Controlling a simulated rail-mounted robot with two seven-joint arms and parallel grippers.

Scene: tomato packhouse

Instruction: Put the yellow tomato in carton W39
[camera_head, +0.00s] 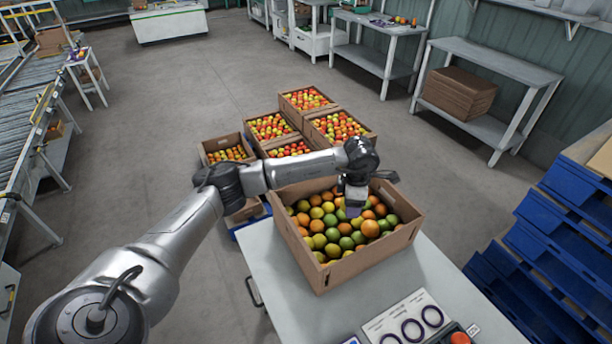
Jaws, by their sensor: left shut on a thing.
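My left arm reaches in from the left over an open cardboard carton (345,272) on a grey table. The carton is full of green, yellow and orange tomatoes. My left gripper (351,211) points down into the carton, its fingertips among the fruit. It is shut on a tomato, mostly hidden by the fingers, so its colour cannot be told. Several yellow tomatoes lie in the carton, such as a yellow tomato (319,241) left of the gripper. No W39 marking can be read on any carton. My right gripper is not in view.
Several cartons of red and yellow tomatoes (372,136) stand on the floor behind the table (271,268). A card with dark rings (410,322) lies at the table's front. A conveyor (28,115) runs at left.

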